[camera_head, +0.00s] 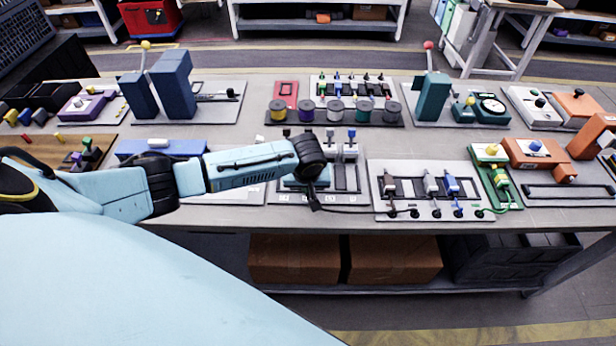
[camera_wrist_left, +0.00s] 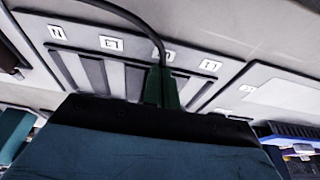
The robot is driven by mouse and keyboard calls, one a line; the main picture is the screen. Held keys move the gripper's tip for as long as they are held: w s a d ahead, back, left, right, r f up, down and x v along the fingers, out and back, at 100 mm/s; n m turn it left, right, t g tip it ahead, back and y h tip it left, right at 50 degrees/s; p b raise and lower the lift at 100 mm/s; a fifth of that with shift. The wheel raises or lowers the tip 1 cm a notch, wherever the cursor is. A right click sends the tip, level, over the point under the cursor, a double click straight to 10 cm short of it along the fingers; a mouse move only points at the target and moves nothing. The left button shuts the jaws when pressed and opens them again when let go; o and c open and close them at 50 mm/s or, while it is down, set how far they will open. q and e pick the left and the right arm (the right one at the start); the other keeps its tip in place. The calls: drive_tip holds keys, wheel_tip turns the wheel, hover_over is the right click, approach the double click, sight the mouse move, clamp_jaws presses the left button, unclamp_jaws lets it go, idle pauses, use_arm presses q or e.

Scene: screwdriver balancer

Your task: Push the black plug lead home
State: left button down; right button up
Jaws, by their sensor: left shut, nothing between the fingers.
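The black lead (camera_head: 345,210) runs along the bench front from a hole in the light plate (camera_head: 380,170) to the slotted board (camera_head: 345,178) under my left gripper (camera_head: 312,190). In the left wrist view, the black cable (camera_wrist_left: 140,22) arcs down to a dark plug (camera_wrist_left: 160,88) at the labelled, slotted board (camera_wrist_left: 222,88). My left gripper (camera_wrist_left: 160,105) is shut and empty, low over the board, right by the plug. I cannot tell if it touches the plug or how deep the plug sits. My right gripper is not in view.
Brown, grey and blue plugs (camera_head: 452,185) sit in the light plate to the right. A green module (camera_head: 494,178) is beyond them. Spools (camera_head: 335,110) stand further back. The bench front edge (camera_head: 450,228) is close.

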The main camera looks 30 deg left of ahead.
use_arm(q)
drive_tip(key=shift+w+a+b, duration=0.25)
drive_tip(key=shift+w+a, duration=0.15)
drive_tip(key=shift+w, duration=0.3)
drive_tip(key=shift+w+a+b, duration=0.2)
drive_tip(key=shift+w+a, duration=0.2)
drive_tip(key=shift+w, duration=0.25)
idle(0.5)
idle(0.3)
drive_tip(key=shift+s+d+p, duration=0.3)
drive_tip(key=shift+s+p, duration=0.25)
drive_tip(key=shift+p, duration=0.45)
wheel_tip(320, 180, up, 7)
drive_tip(key=p, duration=0.8)
